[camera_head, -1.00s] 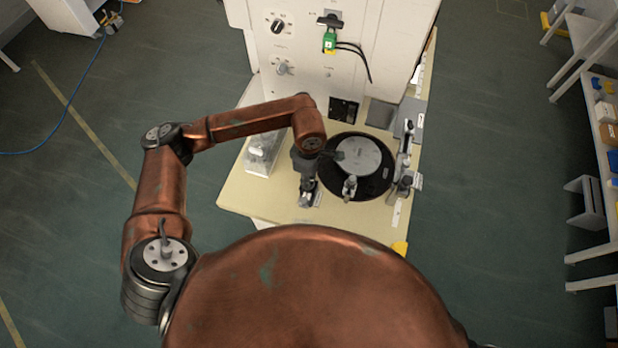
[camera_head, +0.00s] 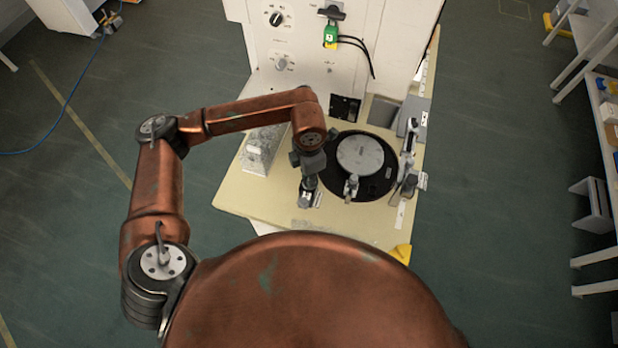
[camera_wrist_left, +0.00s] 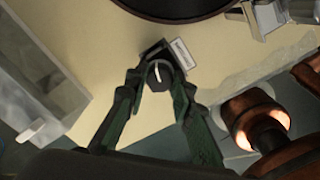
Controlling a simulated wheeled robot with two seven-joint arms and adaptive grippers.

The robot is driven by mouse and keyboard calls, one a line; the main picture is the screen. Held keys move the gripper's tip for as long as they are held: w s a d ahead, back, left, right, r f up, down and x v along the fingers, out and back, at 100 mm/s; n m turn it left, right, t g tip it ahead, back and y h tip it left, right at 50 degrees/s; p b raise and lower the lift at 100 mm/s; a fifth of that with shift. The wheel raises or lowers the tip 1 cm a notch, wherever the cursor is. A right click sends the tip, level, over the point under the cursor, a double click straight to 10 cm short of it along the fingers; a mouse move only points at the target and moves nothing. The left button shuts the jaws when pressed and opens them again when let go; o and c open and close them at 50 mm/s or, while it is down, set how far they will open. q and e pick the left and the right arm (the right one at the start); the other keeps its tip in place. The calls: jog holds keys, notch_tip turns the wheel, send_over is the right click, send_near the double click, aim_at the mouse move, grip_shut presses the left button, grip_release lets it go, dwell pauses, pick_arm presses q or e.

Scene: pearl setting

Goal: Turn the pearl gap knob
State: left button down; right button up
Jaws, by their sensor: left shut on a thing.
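The pearl gap knob (camera_wrist_left: 158,76) is a small dark round knob with a white pointer line, on a dark base on the cream tabletop. A small printed label lies beside it. In the left wrist view my left gripper (camera_wrist_left: 157,84) has its two fingers on either side of the knob, closed on it. In the head view the left gripper (camera_head: 308,192) points down at the table, left of the black disc, and hides most of the knob. My right gripper is not in view.
A black round disc with a grey plate (camera_head: 360,154) sits right of the gripper, with metal fixtures at its right edge. A clear box (camera_head: 262,148) stands to the left. A white cabinet (camera_head: 310,60) with knobs and a green plug rises behind.

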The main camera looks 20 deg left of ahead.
pick_arm(q)
jog(key=n, duration=0.3)
jog(key=shift+n+b, duration=0.3)
jog(key=shift+n, duration=0.1)
jog(key=n, duration=0.2)
jog(key=shift+n, duration=0.4)
jog(key=n, duration=0.2)
jog(key=shift+r+n, duration=0.1)
jog(key=shift+n, duration=0.2)
jog(key=n, duration=0.3)
jog(key=shift+w+n, duration=0.1)
jog(key=shift+n, duration=0.2)
jog(key=n+p, duration=0.1)
jog(key=n, duration=0.4)
jog(key=shift+n, duration=0.3)
jog(key=n+p, duration=0.1)
jog(key=n, duration=0.3)
jog(key=shift+p, duration=0.3)
jog(key=shift+a+n+p, duration=0.1)
jog(key=shift+n+p, duration=0.2)
jog(key=shift+n, duration=0.6)
jog(key=shift+n, duration=0.3)
